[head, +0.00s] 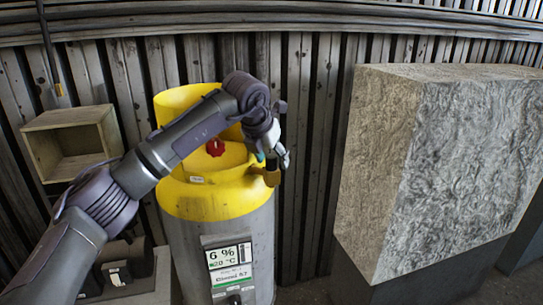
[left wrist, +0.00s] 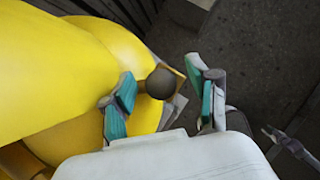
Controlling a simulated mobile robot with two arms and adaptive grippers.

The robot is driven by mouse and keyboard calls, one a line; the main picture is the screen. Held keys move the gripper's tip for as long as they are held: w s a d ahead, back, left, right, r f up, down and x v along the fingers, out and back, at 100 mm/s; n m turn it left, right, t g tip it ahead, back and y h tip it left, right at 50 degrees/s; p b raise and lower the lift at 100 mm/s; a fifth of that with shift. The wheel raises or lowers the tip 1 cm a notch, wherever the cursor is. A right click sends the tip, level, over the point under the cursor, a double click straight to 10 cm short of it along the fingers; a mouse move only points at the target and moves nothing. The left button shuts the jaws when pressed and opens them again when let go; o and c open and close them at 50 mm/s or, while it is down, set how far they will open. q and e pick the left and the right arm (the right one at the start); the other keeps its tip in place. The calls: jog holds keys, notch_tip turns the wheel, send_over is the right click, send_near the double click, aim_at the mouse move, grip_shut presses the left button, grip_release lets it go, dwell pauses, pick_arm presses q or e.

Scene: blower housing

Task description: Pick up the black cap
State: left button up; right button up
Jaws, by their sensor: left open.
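The black cap (left wrist: 161,84) is a dark round knob at the edge of the yellow cylinder top, on a brass-coloured fitting. In the left wrist view it lies between the two teal-padded fingers of my left gripper (left wrist: 163,94), with gaps on both sides. In the head view my left gripper (head: 272,160) is over the right rim of the yellow top (head: 205,200), just above the brass-coloured fitting (head: 272,179). It is open and holds nothing. The cap cannot be made out clearly in the head view. My right gripper cannot be made out.
A red valve knob (head: 215,147) stands inside the yellow collar. The grey cylinder body (head: 222,230) carries a display panel. A large stone-like block (head: 400,150) stands at the right. An open wooden box (head: 75,142) is at the left. A corrugated wall is behind.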

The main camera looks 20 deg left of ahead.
aim_at(273, 156)
pick_arm(q)
jog(key=shift+s, duration=0.1)
jog(key=shift+c, duration=1.2)
jog(key=c, duration=0.8)
jog(key=shift+r, duration=0.15)
jog(key=shift+r+b, duration=0.2)
jog(key=shift+b, duration=0.1)
jog(key=r, duration=0.1)
jog(key=r+b, duration=0.2)
jog(key=shift+s+d+r, duration=0.1)
jog(key=shift+d+r, duration=0.15)
jog(key=s+d+r+b, duration=0.4)
jog(key=s+d+r, duration=0.3)
jog(key=d, duration=0.1)
jog(key=shift+s, duration=0.4)
